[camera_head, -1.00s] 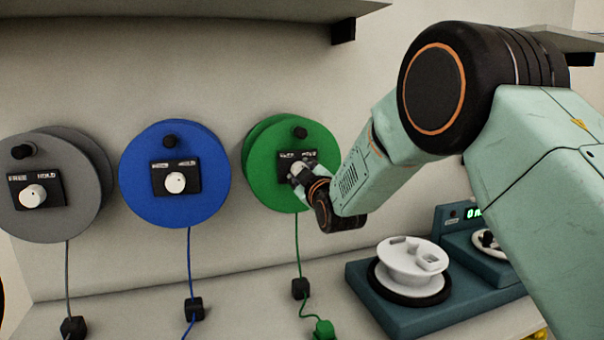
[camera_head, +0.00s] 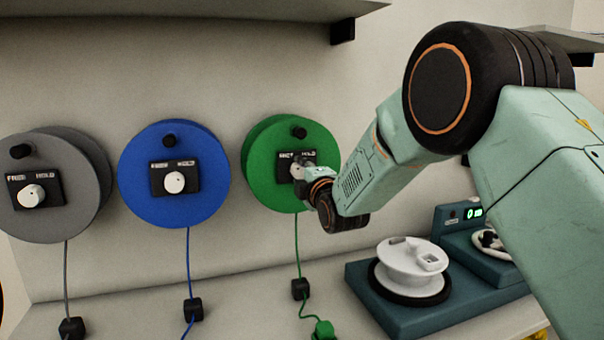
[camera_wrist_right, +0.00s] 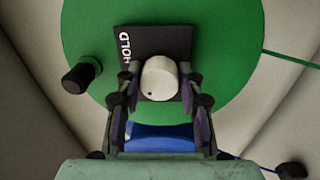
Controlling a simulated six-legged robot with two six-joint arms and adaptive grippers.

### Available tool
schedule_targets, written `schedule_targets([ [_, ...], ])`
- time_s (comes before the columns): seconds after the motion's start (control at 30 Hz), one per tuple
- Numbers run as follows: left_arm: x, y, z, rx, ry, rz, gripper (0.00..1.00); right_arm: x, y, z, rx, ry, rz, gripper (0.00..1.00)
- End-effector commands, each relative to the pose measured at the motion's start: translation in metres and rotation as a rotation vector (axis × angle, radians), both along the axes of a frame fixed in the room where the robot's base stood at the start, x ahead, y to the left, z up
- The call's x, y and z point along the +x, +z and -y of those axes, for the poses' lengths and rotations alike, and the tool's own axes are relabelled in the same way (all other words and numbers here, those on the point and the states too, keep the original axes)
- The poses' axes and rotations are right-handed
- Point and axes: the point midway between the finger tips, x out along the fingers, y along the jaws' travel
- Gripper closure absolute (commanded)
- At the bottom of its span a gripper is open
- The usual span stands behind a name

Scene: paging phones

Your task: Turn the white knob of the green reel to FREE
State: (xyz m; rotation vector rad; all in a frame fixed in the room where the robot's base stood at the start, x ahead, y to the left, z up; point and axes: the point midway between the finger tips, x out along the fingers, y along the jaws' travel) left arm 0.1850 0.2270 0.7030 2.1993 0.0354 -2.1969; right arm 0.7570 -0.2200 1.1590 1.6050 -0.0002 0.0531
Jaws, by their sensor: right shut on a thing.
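The green reel (camera_head: 262,160) is mounted on the wall, with a black plate (camera_head: 307,157) marked FREE and HOLD on its face. My right gripper (camera_head: 299,171) is at this plate, shut on the white knob. In the right wrist view, the white knob (camera_wrist_right: 160,78) sits between the two fingers (camera_wrist_right: 159,106), with a small dark mark at its lower left. HOLD is readable at the plate's left there; FREE is not visible in that view. My left gripper is not in view.
A blue reel (camera_head: 150,135) and a grey reel (camera_head: 85,165) hang to the left, each with its own white knob. A green cord (camera_head: 297,240) hangs below the green reel. A teal device (camera_head: 375,310) with a white spool (camera_head: 411,270) stands on the counter at right.

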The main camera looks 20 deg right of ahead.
Motion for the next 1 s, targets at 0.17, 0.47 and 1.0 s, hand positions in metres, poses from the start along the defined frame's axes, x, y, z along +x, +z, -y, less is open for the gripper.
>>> schedule_targets([
  [0.17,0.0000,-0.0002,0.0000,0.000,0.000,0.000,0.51,0.0011,0.0070,0.0005,-0.035,-0.001,0.016,0.94],
  [0.47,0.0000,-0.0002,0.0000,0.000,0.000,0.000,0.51,0.0012,0.0075,0.0005,-0.049,-0.001,0.018,0.94],
  [1.0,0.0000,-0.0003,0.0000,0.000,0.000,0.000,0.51,0.0006,0.0038,0.0003,-0.049,-0.001,0.010,0.40],
])
